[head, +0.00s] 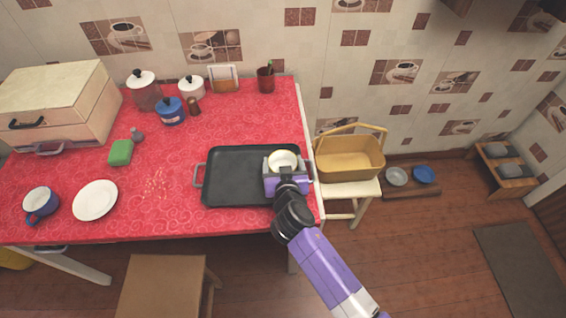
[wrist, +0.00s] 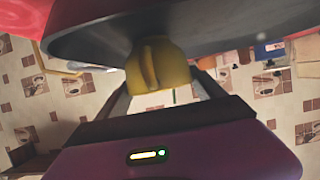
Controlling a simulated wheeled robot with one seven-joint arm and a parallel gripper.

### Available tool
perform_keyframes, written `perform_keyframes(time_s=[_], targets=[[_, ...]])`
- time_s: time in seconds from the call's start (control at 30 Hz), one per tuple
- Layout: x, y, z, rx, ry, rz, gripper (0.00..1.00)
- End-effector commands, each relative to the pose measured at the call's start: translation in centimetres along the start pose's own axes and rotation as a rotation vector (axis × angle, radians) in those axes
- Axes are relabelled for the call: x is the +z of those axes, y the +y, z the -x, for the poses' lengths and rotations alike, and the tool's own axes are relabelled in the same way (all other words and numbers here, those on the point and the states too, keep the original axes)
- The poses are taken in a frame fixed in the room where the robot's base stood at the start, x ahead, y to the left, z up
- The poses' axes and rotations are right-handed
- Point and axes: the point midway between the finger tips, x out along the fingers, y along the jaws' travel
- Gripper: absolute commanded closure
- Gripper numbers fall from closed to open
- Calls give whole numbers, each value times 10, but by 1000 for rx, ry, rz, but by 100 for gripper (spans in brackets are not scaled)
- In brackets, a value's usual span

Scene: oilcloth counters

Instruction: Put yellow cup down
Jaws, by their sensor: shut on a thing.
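The yellow cup (wrist: 152,72) is between the fingers of my gripper (wrist: 160,88) in the wrist view, with its handle toward the camera. That view looks inverted, and the dark tray surface is close to the cup. In the head view, the cup's pale round opening (head: 283,158) faces up, and my gripper (head: 285,173) is shut on it over the right end of the black tray (head: 235,180). The gripper hides the cup's lower part there. I cannot tell whether the cup touches the tray.
The red-covered table (head: 155,165) holds a white plate (head: 96,200), a blue cup (head: 40,203), a green sponge (head: 121,152) and several pots at the back. A yellow basket (head: 348,160) stands on a stool at right. The tray's left and middle are bare.

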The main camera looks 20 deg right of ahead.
Motion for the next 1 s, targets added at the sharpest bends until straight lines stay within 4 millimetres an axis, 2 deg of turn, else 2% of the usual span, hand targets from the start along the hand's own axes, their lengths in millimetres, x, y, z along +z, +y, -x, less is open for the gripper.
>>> perform_keyframes(time_s=[0.23,0.27,0.37,0.73,0.87,1.0], targets=[[3,0,-2,0,1,0,69],[2,0,-1,0,0,0,18],[2,0,-1,0,0,0,0],[-3,0,1,0,0,0,0],[1,0,20,-1,0,1,0],[2,0,48,-3,0,0,0]])
